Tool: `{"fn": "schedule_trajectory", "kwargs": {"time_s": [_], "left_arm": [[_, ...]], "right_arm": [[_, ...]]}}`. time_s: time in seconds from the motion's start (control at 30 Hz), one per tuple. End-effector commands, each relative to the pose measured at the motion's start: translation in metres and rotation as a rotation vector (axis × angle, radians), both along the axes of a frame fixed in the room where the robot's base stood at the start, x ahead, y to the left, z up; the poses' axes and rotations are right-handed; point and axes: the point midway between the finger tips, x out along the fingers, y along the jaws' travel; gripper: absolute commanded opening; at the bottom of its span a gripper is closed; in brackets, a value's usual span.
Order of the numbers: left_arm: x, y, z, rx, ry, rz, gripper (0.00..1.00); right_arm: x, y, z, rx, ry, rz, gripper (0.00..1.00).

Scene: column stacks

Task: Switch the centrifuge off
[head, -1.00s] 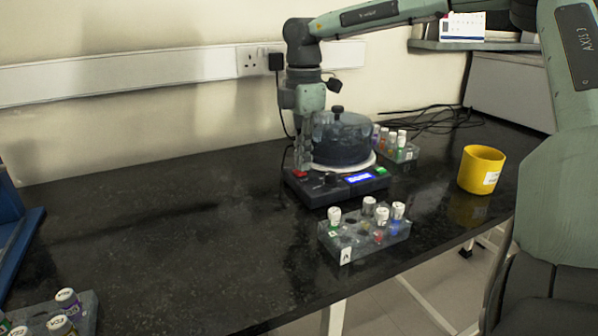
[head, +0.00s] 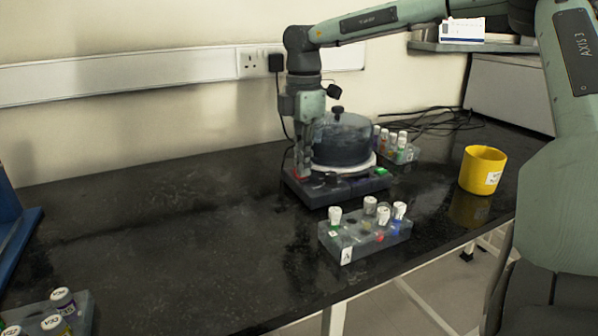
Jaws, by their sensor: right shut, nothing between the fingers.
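The centrifuge (head: 343,187) stands on the dark bench against the wall, with a clear domed lid (head: 341,137) shut over its rotor. Its front display is dark. A green button (head: 381,171) shows at the right of its panel. A red button (head: 297,174) shows in part at the left of the panel. My right gripper (head: 303,172) points down over the red button's corner, shut and empty. Its fingertips hide part of that button, and I cannot tell whether they touch it. My left gripper is not in view.
A tube rack (head: 348,252) marked A stands in front of the centrifuge, another rack (head: 408,155) behind it at right. A yellow pot (head: 482,170) is further right. A third rack (head: 84,313) is at the lower left.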

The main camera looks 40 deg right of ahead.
Motion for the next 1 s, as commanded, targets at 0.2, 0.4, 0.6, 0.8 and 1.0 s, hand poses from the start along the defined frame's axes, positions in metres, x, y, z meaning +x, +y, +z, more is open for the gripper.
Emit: {"fn": "schedule_trajectory", "kwargs": {"time_s": [0.2, 0.4, 0.6, 0.8, 1.0], "left_arm": [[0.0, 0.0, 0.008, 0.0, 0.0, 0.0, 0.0], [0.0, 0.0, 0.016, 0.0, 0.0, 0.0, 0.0], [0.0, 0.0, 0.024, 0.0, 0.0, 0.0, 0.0], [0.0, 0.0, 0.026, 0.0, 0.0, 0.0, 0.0], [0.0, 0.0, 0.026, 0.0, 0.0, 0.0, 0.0]], "right_arm": [[0.0, 0.0, 0.014, 0.0, -0.001, -0.001, 0.0], [0.0, 0.0, 0.03, -0.001, -0.001, -0.001, 0.0], [0.0, 0.0, 0.046, 0.0, -0.001, 0.0, 0.0], [0.0, 0.0, 0.05, 0.0, 0.0, 0.0, 0.0], [0.0, 0.0, 0.05, 0.0, 0.0, 0.0, 0.0]]}}
